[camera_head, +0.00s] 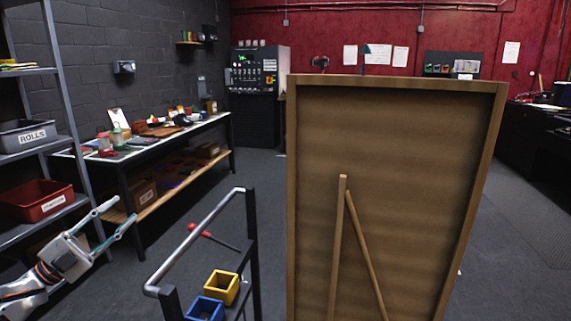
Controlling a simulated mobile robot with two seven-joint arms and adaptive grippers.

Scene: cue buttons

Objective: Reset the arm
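My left gripper (124,209) is at the lower left, pointing up and to the right. Its two fingers are apart with nothing between them, so it is open and empty. It is in front of the shelf and the workbench in the picture, left of a metal-railed cart. My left arm comes in from the lower left edge. My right gripper and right arm are not in view. No cue buttons can be made out.
A tall wooden board (420,180) with a prop stands at centre right, blocking the view behind. The railed cart (196,236) carries a yellow box (221,287) and a blue box (205,309). A shelf with a red bin (38,201) stands left, beside a workbench (180,130).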

